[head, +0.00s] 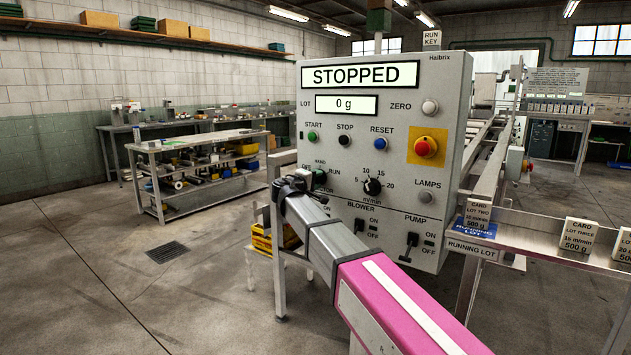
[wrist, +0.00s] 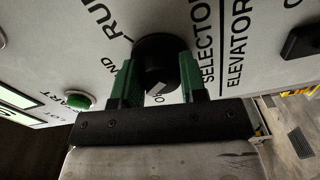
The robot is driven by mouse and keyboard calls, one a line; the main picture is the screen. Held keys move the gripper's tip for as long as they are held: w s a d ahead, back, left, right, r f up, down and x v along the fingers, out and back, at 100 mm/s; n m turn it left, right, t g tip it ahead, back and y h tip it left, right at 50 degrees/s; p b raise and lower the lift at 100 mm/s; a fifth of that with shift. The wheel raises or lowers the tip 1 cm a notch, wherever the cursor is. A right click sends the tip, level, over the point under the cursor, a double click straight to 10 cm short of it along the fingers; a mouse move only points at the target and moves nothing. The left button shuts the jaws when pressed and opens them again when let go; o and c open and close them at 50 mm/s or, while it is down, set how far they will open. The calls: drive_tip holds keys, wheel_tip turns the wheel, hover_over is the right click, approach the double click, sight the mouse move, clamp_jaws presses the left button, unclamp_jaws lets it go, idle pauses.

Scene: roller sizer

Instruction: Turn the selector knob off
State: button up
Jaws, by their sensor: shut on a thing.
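The black round selector knob (wrist: 158,50) is on the grey control panel (head: 440,95), between the green fingers of my gripper (wrist: 157,68) in the wrist view. The fingers are shut on it from both sides. A pale mark on the knob lies on its lower side, towards a partly hidden label that begins with O. The RUN label is at the upper left and the SELECTOR label at the right. In the head view my gripper (head: 303,183) is against the panel's left side and hides the knob. HAND and RUN show above it.
The display (head: 360,75) reads STOPPED. A green start button (head: 312,137) is above my gripper, and the speed dial (head: 373,186) is to its right. The blower switch (head: 359,225) and pump switch (head: 409,246) are below. A red emergency button (head: 426,147) is farther right.

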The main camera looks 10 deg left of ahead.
drive_tip(key=n, duration=0.4)
drive_tip(key=shift+n, duration=0.4)
idle(0.4)
drive_tip(key=o, duration=0.9)
drive_tip(key=shift+a, duration=0.1)
drive_tip(key=shift+s, duration=0.15)
drive_tip(key=v, duration=1)
drive_tip(key=shift+s+a, duration=0.15)
drive_tip(key=shift+s, duration=0.1)
